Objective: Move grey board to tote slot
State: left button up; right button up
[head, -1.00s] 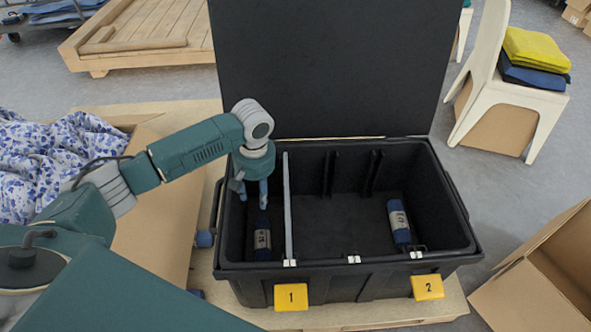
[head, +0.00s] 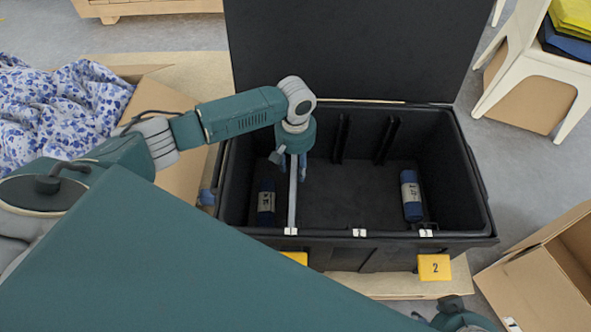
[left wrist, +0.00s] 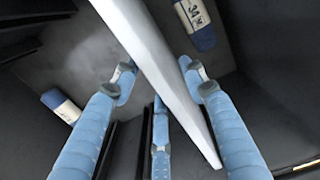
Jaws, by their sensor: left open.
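The grey board (head: 293,200) stands upright as a thin divider in the left part of the black tote (head: 350,233). My left gripper (head: 292,172) is open, pointing down over the board's upper edge, with fingers on both sides of it. In the left wrist view the board (left wrist: 165,75) runs diagonally between the blue fingers of my left gripper (left wrist: 160,88). Whether any finger touches it cannot be told. Dark slot ribs (head: 386,140) show on the tote's back wall.
A blue roll (head: 266,203) lies left of the board; another blue roll (head: 411,195) lies at the tote's right. The tote's black lid (head: 350,50) stands open behind. A cardboard box (head: 545,275) is at right. The tote's middle is clear.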

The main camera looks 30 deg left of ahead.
pick_arm(q)
jog(key=shift+f, duration=0.85)
jog(key=shift+c, duration=0.5)
